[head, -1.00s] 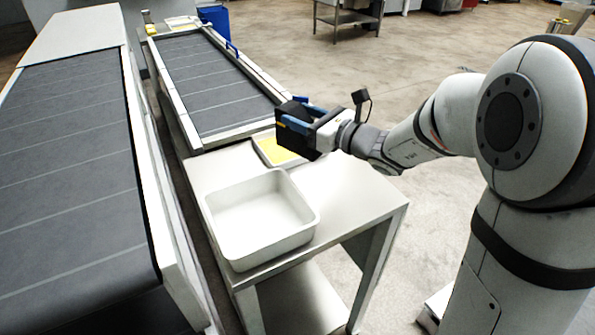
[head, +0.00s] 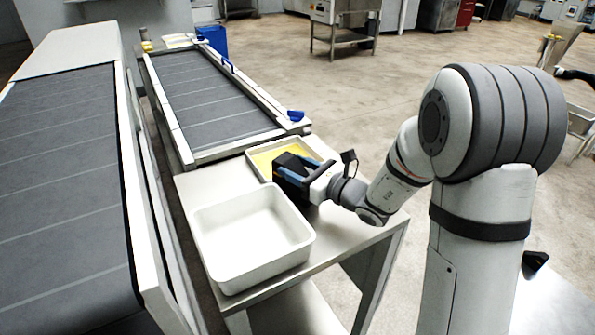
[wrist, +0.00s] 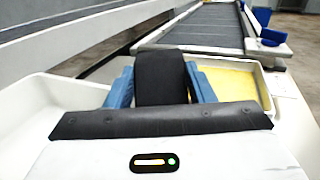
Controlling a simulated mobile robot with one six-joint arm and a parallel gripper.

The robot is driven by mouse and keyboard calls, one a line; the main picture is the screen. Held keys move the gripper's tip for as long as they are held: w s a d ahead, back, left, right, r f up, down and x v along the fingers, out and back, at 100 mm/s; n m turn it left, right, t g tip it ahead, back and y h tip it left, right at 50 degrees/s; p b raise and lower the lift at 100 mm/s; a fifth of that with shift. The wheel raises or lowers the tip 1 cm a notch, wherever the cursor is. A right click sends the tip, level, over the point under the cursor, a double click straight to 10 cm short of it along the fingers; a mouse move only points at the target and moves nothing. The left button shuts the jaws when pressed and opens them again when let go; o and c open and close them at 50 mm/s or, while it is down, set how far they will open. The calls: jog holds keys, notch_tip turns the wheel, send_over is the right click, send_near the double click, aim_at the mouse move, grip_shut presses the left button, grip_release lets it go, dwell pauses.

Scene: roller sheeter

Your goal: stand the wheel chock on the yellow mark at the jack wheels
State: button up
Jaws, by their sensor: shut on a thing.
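My gripper (head: 297,168) is over the steel side table, at the near right part of the yellow-bottomed tray. Its blue fingers are shut on a black block, which I take to be the wheel chock (head: 287,178). In the wrist view the wheel chock (wrist: 160,76) stands up between the two blue fingers (wrist: 161,90), and its lower part is hidden by the gripper body. I cannot tell whether it touches the tray or table. I cannot make out the jack wheels or a floor mark in any view.
A white empty bin (head: 250,282) stands on the side table (head: 340,235), left of and nearer than my gripper. A shallow tray with a yellow bottom (head: 262,158) lies behind it. Grey belts (head: 205,95) run at the left and back.

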jog(key=shift+f, duration=0.55)
jog(key=shift+f, duration=0.15)
jog(key=o, duration=1.3)
